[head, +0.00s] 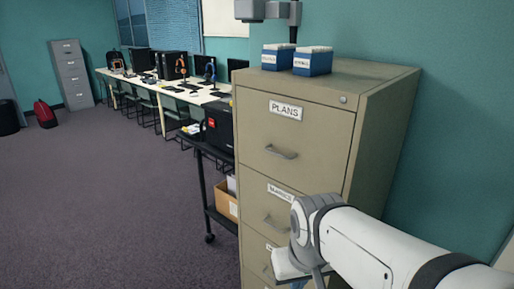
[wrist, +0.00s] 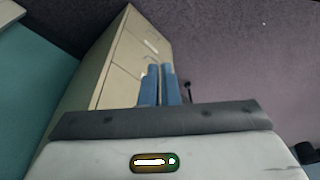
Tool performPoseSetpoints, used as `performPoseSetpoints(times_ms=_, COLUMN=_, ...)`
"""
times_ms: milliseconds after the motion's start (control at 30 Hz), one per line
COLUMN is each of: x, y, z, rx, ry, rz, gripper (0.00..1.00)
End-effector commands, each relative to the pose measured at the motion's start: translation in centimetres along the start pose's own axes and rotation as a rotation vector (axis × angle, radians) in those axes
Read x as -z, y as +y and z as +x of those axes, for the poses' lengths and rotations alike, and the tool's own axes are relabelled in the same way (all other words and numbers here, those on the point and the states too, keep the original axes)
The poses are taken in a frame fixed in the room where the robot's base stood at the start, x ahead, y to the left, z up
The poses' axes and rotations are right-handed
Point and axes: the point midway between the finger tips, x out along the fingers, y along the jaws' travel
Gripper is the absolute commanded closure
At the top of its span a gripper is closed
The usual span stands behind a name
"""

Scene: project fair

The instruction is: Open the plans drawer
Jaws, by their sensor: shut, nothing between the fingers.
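The plans drawer (head: 320,150) is the top drawer of a tan filing cabinet (head: 390,140), with a white PLANS label and a grey bar handle (head: 281,153). Its front looks flush, so the drawer is closed. My arm reaches in from the lower right, in front of the lower drawers. In the wrist view my gripper (wrist: 160,68) shows two blue fingers side by side, shut and empty. The cabinet (wrist: 115,65) appears beyond them, tilted; whether the fingertips touch it I cannot tell.
Two blue-and-white card boxes (head: 312,61) stand on the cabinet top. A black cart (head: 208,188) with a cardboard box (head: 226,200) stands close to its left. A long desk (head: 185,95) with computers and chairs lies behind. Carpet (head: 100,215) at left is clear.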

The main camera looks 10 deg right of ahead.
Motion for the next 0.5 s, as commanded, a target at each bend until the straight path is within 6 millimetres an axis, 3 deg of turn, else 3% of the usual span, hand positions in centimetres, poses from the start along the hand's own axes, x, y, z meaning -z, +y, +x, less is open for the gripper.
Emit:
performPoseSetpoints(times_ms=167, x=2.3, y=0.9, z=0.4, rx=-0.023, ry=0.064, rz=0.070, gripper=0.83)
performPoseSetpoints(times_ms=333, x=9.1, y=3.5, z=1.5, rx=-0.054, ry=0.279, rz=0.278, gripper=0.69)
performPoseSetpoints(times_ms=500, x=16.7, y=6.0, z=2.0, rx=0.006, ry=0.544, rz=0.488, gripper=0.69)
